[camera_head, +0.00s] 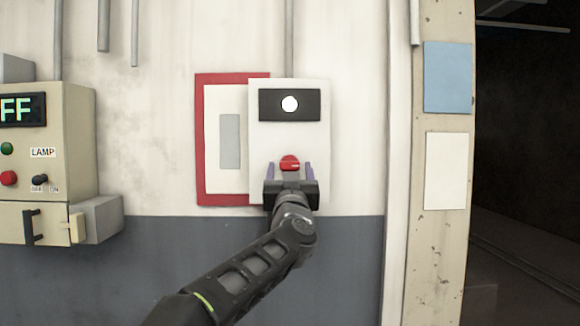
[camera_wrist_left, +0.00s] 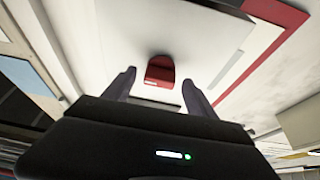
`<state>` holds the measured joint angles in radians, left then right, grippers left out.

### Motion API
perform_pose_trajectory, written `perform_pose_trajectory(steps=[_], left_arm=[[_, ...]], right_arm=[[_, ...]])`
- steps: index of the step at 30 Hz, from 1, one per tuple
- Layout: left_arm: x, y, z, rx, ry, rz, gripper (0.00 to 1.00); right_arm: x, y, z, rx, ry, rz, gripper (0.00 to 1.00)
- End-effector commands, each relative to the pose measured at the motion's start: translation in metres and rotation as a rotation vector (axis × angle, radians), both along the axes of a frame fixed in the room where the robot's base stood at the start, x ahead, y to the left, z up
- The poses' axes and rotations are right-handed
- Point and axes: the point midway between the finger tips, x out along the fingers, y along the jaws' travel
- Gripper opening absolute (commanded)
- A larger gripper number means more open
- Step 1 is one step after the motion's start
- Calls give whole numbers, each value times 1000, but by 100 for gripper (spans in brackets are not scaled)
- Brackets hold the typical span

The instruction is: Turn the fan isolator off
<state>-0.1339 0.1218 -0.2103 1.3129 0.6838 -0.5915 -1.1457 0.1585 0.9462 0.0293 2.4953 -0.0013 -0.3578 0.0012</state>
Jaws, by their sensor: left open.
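The isolator is a white wall box (camera_head: 262,134) with a black panel (camera_head: 270,105) that shows a lit white round lamp. Below the panel sits a red rotary knob (camera_head: 290,162). My left gripper (camera_head: 291,172) is open just below the knob, one finger to each side of it in the picture. In the left wrist view the red knob (camera_wrist_left: 160,71) shows ahead of and between the open fingers of the left gripper (camera_wrist_left: 158,88), with nothing between them. I cannot tell whether the fingers touch it. My right gripper is not in view.
A beige control box (camera_head: 80,150) with a lit display ending in "FF", a LAMP label, buttons and a small switch is on the left. A red-bordered sign (camera_head: 200,140) is behind the isolator. A beige post (camera_head: 440,260) and a dark opening are on the right.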

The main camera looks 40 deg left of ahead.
Motion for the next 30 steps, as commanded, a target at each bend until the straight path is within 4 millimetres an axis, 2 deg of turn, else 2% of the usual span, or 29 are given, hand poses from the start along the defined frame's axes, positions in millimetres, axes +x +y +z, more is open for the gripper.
perform_pose_trajectory(steps=[10,30], left_arm=[[4,3,2,0,0,-1,65],[4,3,2,0,0,-1,11]], right_arm=[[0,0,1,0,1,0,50],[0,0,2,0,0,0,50]])
